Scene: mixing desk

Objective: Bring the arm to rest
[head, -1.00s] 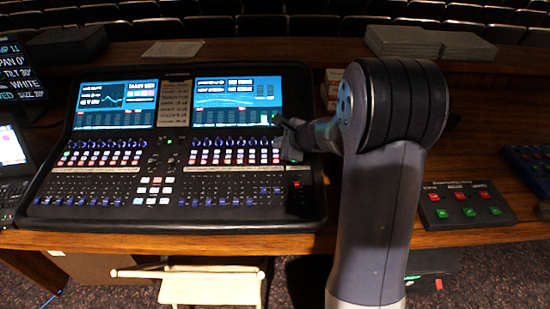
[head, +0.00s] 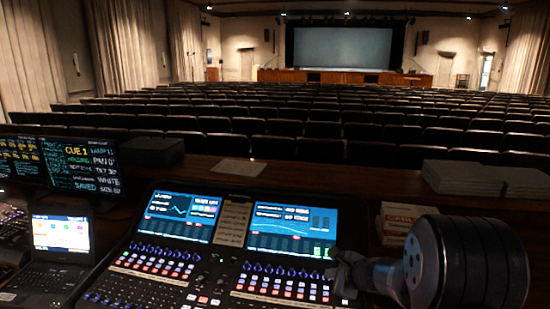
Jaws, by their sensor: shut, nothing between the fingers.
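My arm (head: 455,262) shows at the lower right, its dark rounded joint nearest the camera. My gripper (head: 342,274) points left over the right edge of the mixing desk (head: 215,270), near the lower right corner of its right screen. It is shut and empty. Its fingertips are small and dark in this view, and it covers part of the desk's right edge. I cannot tell its exact height above the desk. The lower arm is out of frame.
A laptop (head: 62,240) and a dark cue monitor (head: 80,165) stand at the left. Grey stacked folders (head: 485,180) lie at the right, with a small box (head: 398,218) nearer. A paper sheet (head: 232,168) lies behind the mixing desk. Rows of seats (head: 300,110) and a stage screen lie beyond.

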